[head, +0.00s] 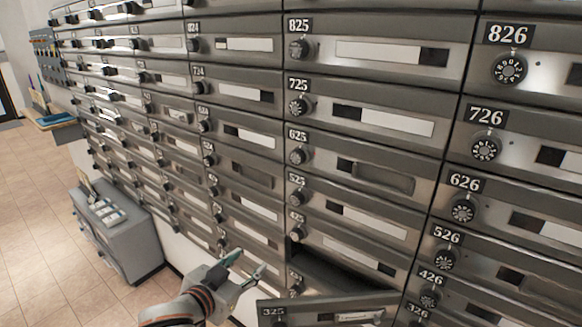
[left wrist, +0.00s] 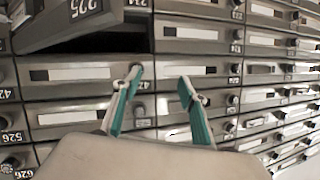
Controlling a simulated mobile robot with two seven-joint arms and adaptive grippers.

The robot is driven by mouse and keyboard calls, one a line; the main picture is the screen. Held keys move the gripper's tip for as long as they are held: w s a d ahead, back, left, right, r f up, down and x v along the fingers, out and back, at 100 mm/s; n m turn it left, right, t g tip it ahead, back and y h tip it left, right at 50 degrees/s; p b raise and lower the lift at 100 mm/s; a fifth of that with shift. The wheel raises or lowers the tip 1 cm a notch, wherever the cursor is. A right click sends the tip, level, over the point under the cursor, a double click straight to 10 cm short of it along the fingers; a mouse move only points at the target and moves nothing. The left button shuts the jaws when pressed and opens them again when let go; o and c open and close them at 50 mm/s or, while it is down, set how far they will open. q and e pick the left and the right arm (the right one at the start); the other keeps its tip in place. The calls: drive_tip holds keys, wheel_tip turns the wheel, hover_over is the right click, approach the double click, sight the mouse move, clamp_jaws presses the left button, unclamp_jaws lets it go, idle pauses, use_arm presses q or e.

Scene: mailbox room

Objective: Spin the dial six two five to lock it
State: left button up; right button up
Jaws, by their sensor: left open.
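The dial of mailbox 625 (head: 297,156) is a small dark round knob under its number plate, left of the 625 door (head: 335,160) in the middle of the head view. That door looks flush with the wall. My left gripper (head: 248,263) is open and empty, well below and left of this dial, apart from it. In the left wrist view my left gripper (left wrist: 158,90) has its two teal-lined fingers spread before the mailbox doors, with a dark dial near the left fingertip. I cannot make out the 625 dial there. My right gripper is not in view.
The door of mailbox 325 (head: 330,309) hangs open below, sticking out close to my left gripper; it also shows in the left wrist view (left wrist: 85,18). A grey cabinet (head: 118,232) stands on the tiled floor at left. Many other dials jut from the wall.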

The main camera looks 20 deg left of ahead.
use_arm(q)
drive_tip(key=w+d+r+n+t+h, duration=0.15)
drive_tip(key=w+r, duration=0.25)
drive_tip(key=r, duration=0.6)
drive_tip(key=n+t+h, duration=0.1)
drive_tip(key=t+h, duration=0.1)
drive_tip(key=h, duration=0.2)
approach(295, 159)
drive_tip(key=p+x, duration=0.1)
drive_tip(key=x, duration=0.7)
drive_tip(key=shift+w+p, duration=0.2)
drive_tip(key=shift+p, duration=0.15)
drive_tip(key=c, duration=1.1)
